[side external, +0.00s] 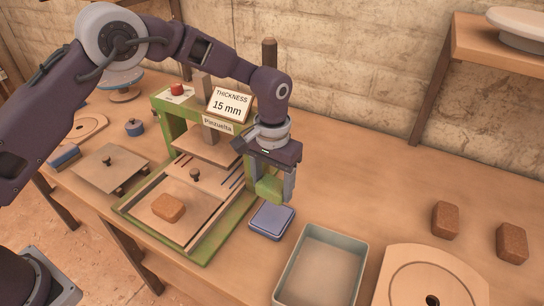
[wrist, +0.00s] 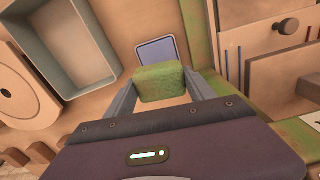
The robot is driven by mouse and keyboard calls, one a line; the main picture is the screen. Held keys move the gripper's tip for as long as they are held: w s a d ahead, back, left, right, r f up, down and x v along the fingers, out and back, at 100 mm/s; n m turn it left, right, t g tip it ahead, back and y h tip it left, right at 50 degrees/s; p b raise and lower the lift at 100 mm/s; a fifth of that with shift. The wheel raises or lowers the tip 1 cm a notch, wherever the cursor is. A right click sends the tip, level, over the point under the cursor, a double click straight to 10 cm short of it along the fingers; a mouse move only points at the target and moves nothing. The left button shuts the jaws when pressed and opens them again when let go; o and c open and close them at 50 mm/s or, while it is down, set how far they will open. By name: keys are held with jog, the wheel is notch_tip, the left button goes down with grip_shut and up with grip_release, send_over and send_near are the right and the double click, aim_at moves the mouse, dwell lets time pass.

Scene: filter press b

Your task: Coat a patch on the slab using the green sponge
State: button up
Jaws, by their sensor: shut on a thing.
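The green sponge (side external: 269,188) is held between the two fingers of my gripper (side external: 272,190), which is shut on it. The sponge hangs just above the far edge of a blue pad in a shallow tray (side external: 271,222); I cannot tell whether they touch. In the wrist view the sponge (wrist: 161,84) sits between the fingers, with part of the blue pad (wrist: 157,50) visible beyond it. A flat tan slab (side external: 199,208) lies in the green-framed press, left of my gripper.
The green press (side external: 172,125) carries a "15 mm" sign (side external: 229,104). An empty grey bin (side external: 322,268) stands right of the blue pad, with a round wooden mould (side external: 425,285) beyond. Two brown blocks (side external: 445,219) (side external: 511,243) lie at the right. The table behind them is clear.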

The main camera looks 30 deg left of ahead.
aim_at(272, 216)
jog(key=shift+f, duration=3.5)
jog(key=shift+f, duration=0.5)
jog(key=shift+r, duration=3.5)
